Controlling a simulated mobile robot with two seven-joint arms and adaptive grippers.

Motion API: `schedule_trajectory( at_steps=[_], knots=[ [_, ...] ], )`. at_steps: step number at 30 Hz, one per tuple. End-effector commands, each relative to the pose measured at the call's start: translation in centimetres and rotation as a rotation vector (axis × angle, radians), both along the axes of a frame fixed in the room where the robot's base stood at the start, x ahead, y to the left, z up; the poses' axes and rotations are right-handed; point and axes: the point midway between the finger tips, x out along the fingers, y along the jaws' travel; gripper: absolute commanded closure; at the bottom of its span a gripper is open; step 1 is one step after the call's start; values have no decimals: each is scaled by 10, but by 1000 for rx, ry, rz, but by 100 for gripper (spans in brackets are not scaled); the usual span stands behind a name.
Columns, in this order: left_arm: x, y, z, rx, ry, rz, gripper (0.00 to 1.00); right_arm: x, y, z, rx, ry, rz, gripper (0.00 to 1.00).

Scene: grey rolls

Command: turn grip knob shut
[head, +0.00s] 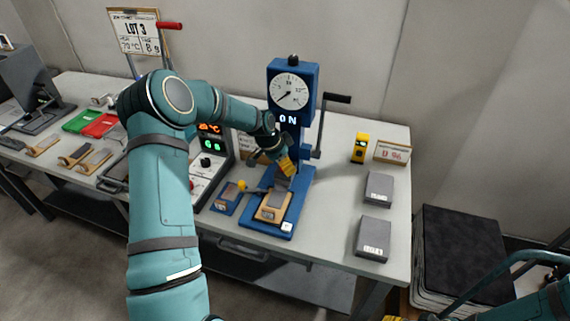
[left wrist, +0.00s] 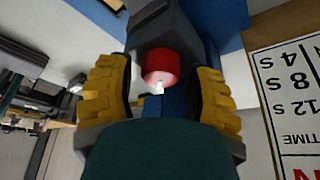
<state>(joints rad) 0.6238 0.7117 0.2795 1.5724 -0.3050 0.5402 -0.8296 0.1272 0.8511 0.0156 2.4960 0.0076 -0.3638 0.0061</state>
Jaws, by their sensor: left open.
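In the left wrist view, a red round knob (left wrist: 158,64) with a pale tip sits on a dark grey body (left wrist: 160,30). The open yellow fingers of the left gripper (left wrist: 162,98) are on either side of it, with gaps visible. The gripper hides this knob in the head view. Yellow parts of my right gripper (head: 395,318) barely show at the bottom edge.
A black-handled lever (head: 337,98) is right of the press. A control box (head: 210,155) with lit readouts is left of it. Grey boxes (head: 373,238) and a yellow device (head: 360,148) stand right. Dark stacked sheets (head: 462,250) are beyond the bench end.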

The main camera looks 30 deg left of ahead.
Motion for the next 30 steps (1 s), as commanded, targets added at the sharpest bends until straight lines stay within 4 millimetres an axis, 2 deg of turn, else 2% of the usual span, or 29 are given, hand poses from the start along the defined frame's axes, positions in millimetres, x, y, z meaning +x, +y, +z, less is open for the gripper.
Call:
schedule_trajectory(
  at_steps=[5,12,18,23,30],
  knots=[
    [-8,6,23,2,-2,3,48,0,0,0,0,0,0,53],
    [-23,16,69,2,-2,1,48,0,0,0,0,0,0,53],
    [-33,21,96,1,-2,0,48,0,0,0,0,0,0,53],
    [-37,23,106,0,0,-1,48,0,0,0,0,0,0,53],
    [-37,23,107,0,0,-1,48,0,0,0,0,0,0,53]
  ],
)
